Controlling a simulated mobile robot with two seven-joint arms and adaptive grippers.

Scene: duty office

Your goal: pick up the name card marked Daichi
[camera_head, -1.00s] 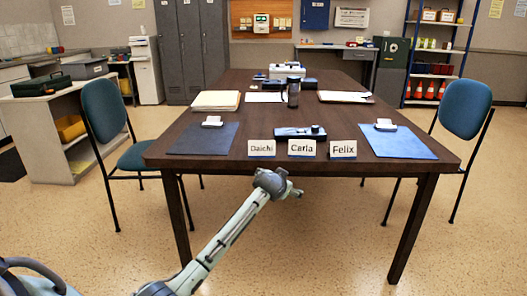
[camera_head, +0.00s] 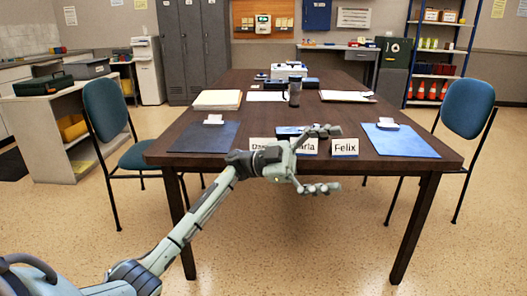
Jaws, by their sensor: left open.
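The name card marked Daichi (camera_head: 257,144) stands at the table's near edge. Only its upper left part shows; my left arm hides the rest. The card marked Carla (camera_head: 308,146) stands to its right, partly covered by my left gripper. The card marked Felix (camera_head: 345,147) stands clear, further right. My left gripper (camera_head: 335,160) is open and empty. Its fingers point right, in front of the Carla card and the table edge in the picture. My right gripper is not in view.
The dark table (camera_head: 225,181) carries a dark blue mat (camera_head: 200,138) at left and a blue mat (camera_head: 402,143) at right. A blue device (camera_head: 289,131) lies behind the cards. A mug (camera_head: 294,92) and paper stacks stand further back. Chairs flank the table.

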